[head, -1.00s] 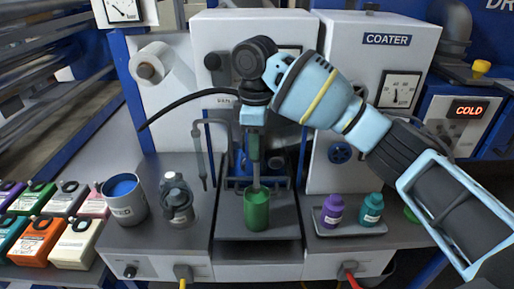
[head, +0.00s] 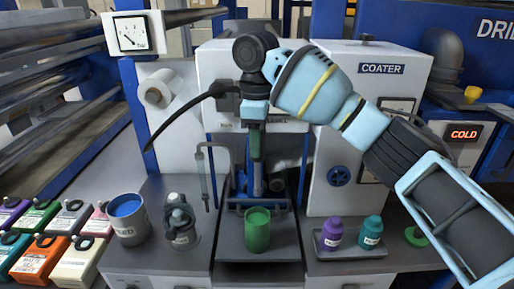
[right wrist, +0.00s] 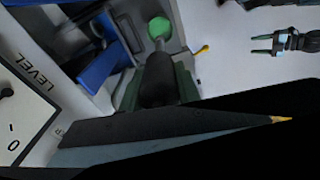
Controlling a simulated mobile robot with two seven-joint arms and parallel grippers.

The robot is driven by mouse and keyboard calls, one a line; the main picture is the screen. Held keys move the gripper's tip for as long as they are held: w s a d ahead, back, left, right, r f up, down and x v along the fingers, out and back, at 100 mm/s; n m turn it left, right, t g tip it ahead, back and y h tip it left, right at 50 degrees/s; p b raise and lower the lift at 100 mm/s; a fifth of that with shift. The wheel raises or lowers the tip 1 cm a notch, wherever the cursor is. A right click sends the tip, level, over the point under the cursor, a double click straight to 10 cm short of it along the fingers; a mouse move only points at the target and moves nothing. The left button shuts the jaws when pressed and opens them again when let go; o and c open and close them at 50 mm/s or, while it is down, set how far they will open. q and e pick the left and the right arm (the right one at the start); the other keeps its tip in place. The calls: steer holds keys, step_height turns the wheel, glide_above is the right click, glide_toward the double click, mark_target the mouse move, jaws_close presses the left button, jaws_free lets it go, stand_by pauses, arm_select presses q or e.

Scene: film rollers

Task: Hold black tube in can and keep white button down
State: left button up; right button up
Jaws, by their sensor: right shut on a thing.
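My right gripper (head: 256,125) points down above the green can (head: 258,230), which stands upright on the grey tray. It is shut on a dark tube (head: 256,146), mostly hidden between the fingers. In the head view, its visible lower end is above the can, with a gap between. In the right wrist view, the dark tube (right wrist: 158,78) sits between the green fingers and points toward the green can (right wrist: 158,27). I cannot make out a white button. What looks like my left gripper (right wrist: 262,44) shows in the right wrist view, fingers apart and empty.
A blue-filled paint tin (head: 128,226) and a grey jar-like device (head: 180,222) stand left of the can. Purple (head: 332,232) and teal (head: 371,231) bottles stand right. The white coater (head: 370,130) rises behind. A black cable (head: 180,115) hangs left of my right gripper.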

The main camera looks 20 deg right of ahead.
arm_select(q)
steer(key=shift+a, duration=0.1)
arm_select(e)
steer(key=shift+r, duration=2.65)
